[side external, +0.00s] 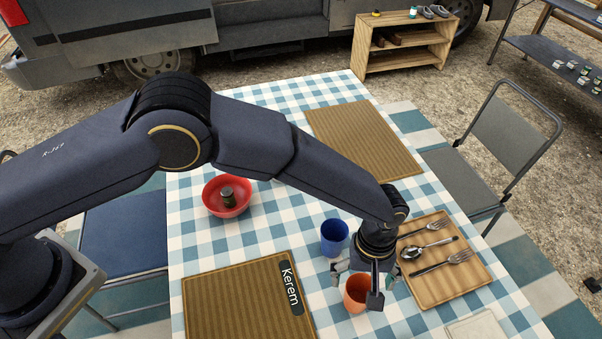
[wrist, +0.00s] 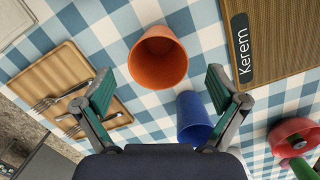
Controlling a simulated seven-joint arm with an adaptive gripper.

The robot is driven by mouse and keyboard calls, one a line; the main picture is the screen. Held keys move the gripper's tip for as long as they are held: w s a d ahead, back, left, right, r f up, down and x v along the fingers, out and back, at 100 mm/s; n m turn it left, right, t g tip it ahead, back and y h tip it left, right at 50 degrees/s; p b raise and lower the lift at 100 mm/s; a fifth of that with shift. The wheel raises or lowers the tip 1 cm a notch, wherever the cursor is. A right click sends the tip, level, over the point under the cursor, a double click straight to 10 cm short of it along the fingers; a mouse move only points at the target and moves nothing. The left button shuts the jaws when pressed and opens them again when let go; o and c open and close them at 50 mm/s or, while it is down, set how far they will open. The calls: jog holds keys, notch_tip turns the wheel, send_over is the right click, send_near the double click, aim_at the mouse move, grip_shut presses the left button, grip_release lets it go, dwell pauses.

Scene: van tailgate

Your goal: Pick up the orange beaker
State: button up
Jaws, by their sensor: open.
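The orange beaker (side external: 355,294) stands on the blue-and-white checked cloth near the front of the table. In the wrist view the orange beaker (wrist: 158,60) shows its open mouth, apparently empty, at top centre. My gripper (side external: 361,282) is open above the beaker in the side view, and its fingers partly cover it. In the wrist view my gripper (wrist: 160,84) has its fingers spread wide, one on each side of the beaker, with gaps. Nothing is held.
A blue beaker (side external: 334,238) stands close behind; it also shows near a finger in the wrist view (wrist: 193,118). A wooden tray (side external: 425,290) with cutlery is at right. A "Kerem" placemat (side external: 235,300) and a red bowl (side external: 211,207) holding a dark jar lie left.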

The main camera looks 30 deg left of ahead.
aim_at(361, 289)
jog(key=f, duration=0.3)
jog(key=shift+s+d+f, duration=0.15)
jog(key=shift+s+f, duration=0.05)
jog(key=shift+f, duration=0.2)
jog(key=c, duration=1.2)
jog(key=shift+r, duration=0.15)
